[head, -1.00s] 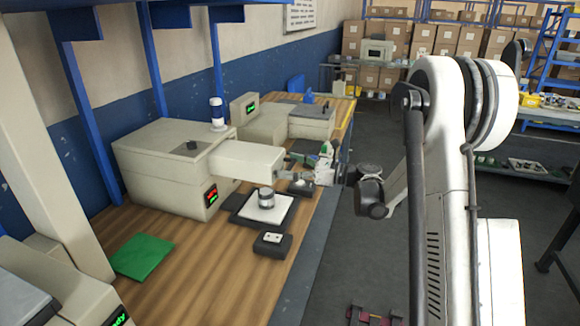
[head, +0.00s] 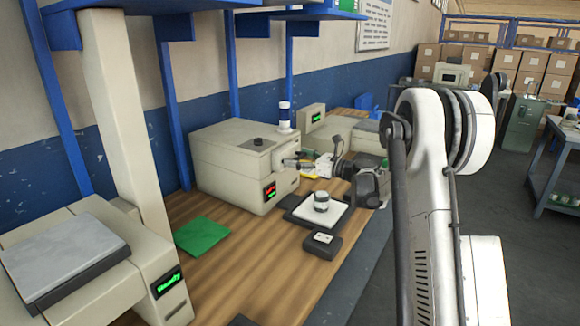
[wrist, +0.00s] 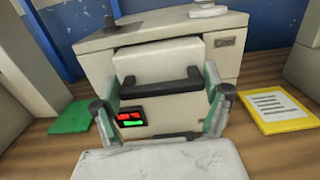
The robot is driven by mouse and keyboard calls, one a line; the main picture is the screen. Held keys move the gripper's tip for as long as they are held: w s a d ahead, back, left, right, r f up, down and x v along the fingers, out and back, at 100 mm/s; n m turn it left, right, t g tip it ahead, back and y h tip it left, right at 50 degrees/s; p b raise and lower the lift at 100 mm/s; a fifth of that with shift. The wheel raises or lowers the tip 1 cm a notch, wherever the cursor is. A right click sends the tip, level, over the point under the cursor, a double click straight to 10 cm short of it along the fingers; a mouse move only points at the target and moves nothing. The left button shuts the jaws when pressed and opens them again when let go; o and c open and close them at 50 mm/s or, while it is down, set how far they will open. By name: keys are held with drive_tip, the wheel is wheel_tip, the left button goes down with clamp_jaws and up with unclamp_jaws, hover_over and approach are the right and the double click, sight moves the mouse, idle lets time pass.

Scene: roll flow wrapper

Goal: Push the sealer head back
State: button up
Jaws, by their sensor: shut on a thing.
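The sealer head (wrist: 158,62) is the pale beige block with a dark handle (wrist: 160,87) in the front of the sealer machine (head: 225,160). In the head view it no longer sticks far out over the table, and its front is mostly hidden by my gripper (head: 293,162). In the wrist view my gripper (wrist: 162,100) has one green-grey finger at each end of the handle. The fingers are far apart and closed on the handle from both sides. A dark gap shows along the top of the block, where it sits in the machine's opening.
A black-edged white pad (head: 304,211) with a small metal cylinder (head: 321,201) lies before the machine. A dark box (head: 322,246) stands nearer. A green sheet (head: 202,235) lies left, and a yellow-framed card (wrist: 273,108) lies right.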

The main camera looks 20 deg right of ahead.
drive_tip(key=shift+w+a+r, duration=0.1)
drive_tip(key=shift+w+a, duration=0.15)
drive_tip(key=shift+w, duration=0.1)
drive_tip(key=o, duration=1.7)
drive_tip(key=shift+w+a, duration=0.15)
drive_tip(key=shift+c, duration=0.2)
drive_tip(key=v, duration=1.2)
